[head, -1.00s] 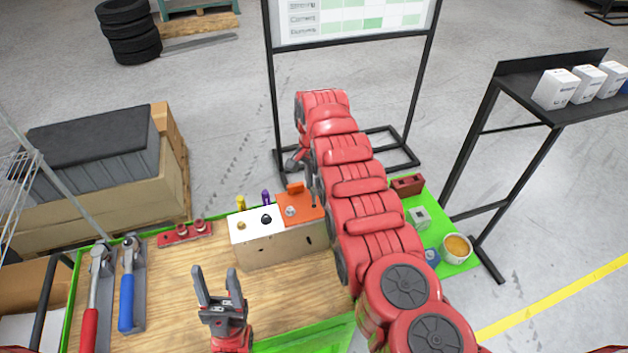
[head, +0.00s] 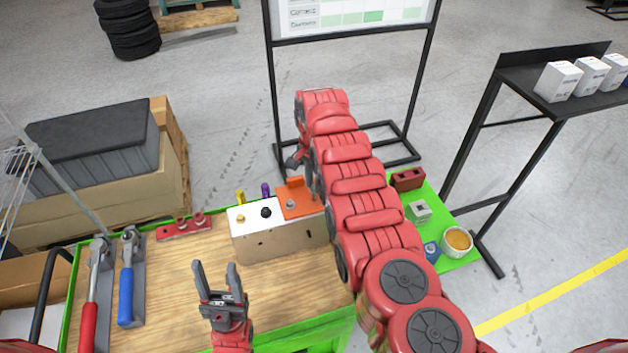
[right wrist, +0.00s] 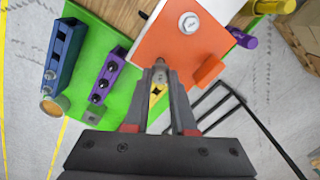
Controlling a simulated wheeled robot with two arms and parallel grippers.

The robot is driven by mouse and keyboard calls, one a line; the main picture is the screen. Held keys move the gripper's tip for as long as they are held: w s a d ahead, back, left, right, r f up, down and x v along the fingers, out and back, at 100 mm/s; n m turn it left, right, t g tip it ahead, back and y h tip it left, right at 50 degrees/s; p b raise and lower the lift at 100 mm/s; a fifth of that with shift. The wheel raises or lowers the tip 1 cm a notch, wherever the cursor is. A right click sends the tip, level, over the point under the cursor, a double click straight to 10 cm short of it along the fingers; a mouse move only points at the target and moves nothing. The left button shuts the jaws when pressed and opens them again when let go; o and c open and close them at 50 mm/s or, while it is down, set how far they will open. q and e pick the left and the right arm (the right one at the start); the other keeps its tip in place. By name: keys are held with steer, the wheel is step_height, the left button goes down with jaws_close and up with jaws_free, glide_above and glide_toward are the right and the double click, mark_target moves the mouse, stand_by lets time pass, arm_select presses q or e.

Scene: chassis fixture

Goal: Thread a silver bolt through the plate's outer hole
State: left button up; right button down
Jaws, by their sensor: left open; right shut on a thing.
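The orange plate (head: 299,203) lies on the right end of the fixture block's top. It fills the upper middle of the right wrist view (right wrist: 178,52). A silver hex-headed bolt (right wrist: 189,22) sits in it, and this also shows in the head view (head: 290,204). My right gripper (right wrist: 160,66) is shut on a small greyish bolt-like piece (right wrist: 159,70) at the plate's edge. Whether its tip is in a hole is not visible. In the head view my right arm hides most of that gripper. My left gripper (head: 218,268) is open and empty above the wooden tabletop.
The block's white part (head: 253,217) carries a brass and a black piece; yellow (head: 240,196) and purple (head: 266,189) pegs stand behind. A red block (head: 407,179) and tan cup (head: 457,241) sit right. Tabletop centre is clear.

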steer(key=shift+f+b, duration=0.7)
stand_by(0.3)
steer(key=shift+f+b, duration=0.55)
steer(key=shift+f, duration=0.15)
steer(key=shift+f, duration=0.2)
steer(key=shift+b, duration=0.3)
